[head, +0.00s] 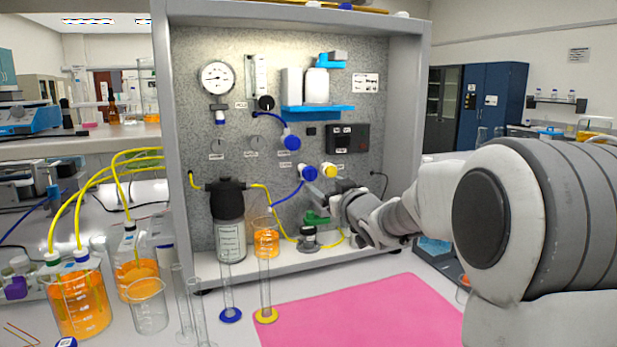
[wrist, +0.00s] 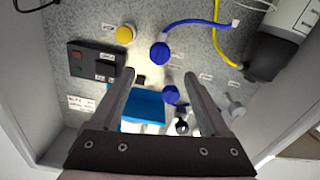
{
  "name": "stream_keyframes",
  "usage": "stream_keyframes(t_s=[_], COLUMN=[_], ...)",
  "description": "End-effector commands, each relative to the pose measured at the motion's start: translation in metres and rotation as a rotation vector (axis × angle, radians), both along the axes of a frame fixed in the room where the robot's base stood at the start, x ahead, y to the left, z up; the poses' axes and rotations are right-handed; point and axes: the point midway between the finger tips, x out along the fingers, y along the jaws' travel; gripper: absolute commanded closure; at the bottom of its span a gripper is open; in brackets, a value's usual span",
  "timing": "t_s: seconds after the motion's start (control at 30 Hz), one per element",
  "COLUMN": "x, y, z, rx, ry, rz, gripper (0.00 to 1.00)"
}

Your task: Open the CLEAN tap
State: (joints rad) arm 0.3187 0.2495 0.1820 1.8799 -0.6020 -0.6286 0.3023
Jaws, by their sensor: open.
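The tap labels are too small to read, so I cannot tell which tap is CLEAN. A blue-knobbed tap (head: 308,173) with a blue tube sits on the grey panel, with a yellow-knobbed tap (head: 328,170) just to its right. Another blue knob (head: 291,142) is higher up. In the wrist view, which is turned over, the lower blue knob (wrist: 160,52) lies just beyond the fingertips, the yellow knob (wrist: 124,34) is to its left, and the upper blue knob (wrist: 172,93) appears between the fingers. My gripper (wrist: 157,70) is open and empty, facing the panel just below the taps.
A black-capped filter vessel (head: 229,215) and an orange-filled beaker (head: 266,240) stand at the rig's base. A blue shelf (head: 318,109) and a black switch box (head: 348,139) are above the taps. Tall cylinders stand in front, beside a clear pink mat (head: 360,312).

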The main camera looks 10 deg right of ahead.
Motion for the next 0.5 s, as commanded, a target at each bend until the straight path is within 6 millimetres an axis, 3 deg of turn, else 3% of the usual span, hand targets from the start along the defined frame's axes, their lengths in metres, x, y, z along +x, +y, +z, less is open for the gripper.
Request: stream_keyframes(t_s=[0.5], x=[0.085], y=[0.017], z=[0.000], rx=[0.001], ry=[0.001], rz=[0.000], gripper=[0.20])
